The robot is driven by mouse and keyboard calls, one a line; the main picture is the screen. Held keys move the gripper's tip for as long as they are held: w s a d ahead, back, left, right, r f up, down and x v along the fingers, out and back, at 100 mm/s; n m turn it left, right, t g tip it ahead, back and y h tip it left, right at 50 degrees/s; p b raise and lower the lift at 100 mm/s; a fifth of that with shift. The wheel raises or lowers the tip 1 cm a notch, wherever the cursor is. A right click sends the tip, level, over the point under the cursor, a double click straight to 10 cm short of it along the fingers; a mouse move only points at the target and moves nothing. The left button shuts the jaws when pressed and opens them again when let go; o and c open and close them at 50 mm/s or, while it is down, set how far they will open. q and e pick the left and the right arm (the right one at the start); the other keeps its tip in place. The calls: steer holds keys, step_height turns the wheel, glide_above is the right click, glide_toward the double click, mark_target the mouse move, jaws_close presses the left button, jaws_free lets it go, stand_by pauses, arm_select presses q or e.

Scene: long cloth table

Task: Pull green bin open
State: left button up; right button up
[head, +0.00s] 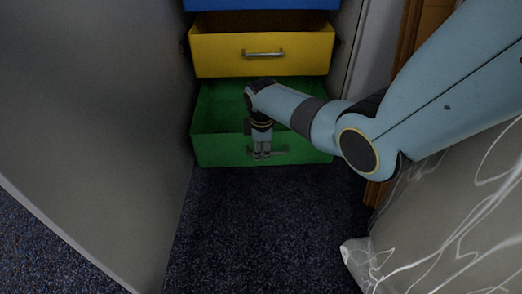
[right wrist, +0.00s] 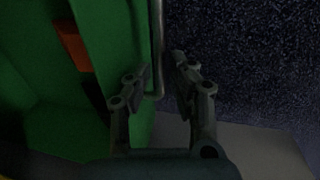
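The green bin (head: 215,150) is the lowest drawer in the head view and stands partly out, with its inside showing. It also shows at the left of the right wrist view (right wrist: 125,30). Its grey bar handle (head: 285,151) is partly hidden by my right gripper (head: 262,155), which points down at the bin's front. In the right wrist view the handle (right wrist: 157,45) reaches between the fingertips of the right gripper (right wrist: 160,80). The fingers are apart, with the handle nearer the left finger. My left gripper is in neither view.
A yellow bin (head: 225,55) with its own handle and a blue bin (head: 260,4) are above. A grey panel (head: 110,100) stands at left, and a patterned cloth (head: 450,225) hangs at right. The dark carpet (head: 260,225) before the green bin is clear. An orange-red object (right wrist: 73,45) is inside it.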

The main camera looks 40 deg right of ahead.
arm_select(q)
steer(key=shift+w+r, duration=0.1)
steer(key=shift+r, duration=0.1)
arm_select(e)
steer(key=shift+c, duration=0.4)
jaws_close()
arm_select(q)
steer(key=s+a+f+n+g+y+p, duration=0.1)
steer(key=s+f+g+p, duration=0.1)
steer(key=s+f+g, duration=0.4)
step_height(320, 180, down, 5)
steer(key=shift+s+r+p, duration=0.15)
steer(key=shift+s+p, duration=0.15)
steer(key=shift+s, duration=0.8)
arm_select(e)
steer(key=s+a, duration=0.1)
steer(key=s, duration=0.1)
steer(key=shift+s+a, duration=0.3)
steer(key=shift+a, duration=0.05)
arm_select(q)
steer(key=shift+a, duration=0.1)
arm_select(e)
steer(key=shift+o, duration=0.4)
jaws_free()
step_height(320, 180, up, 12)
steer(key=s+a, duration=0.1)
steer(key=s, duration=0.1)
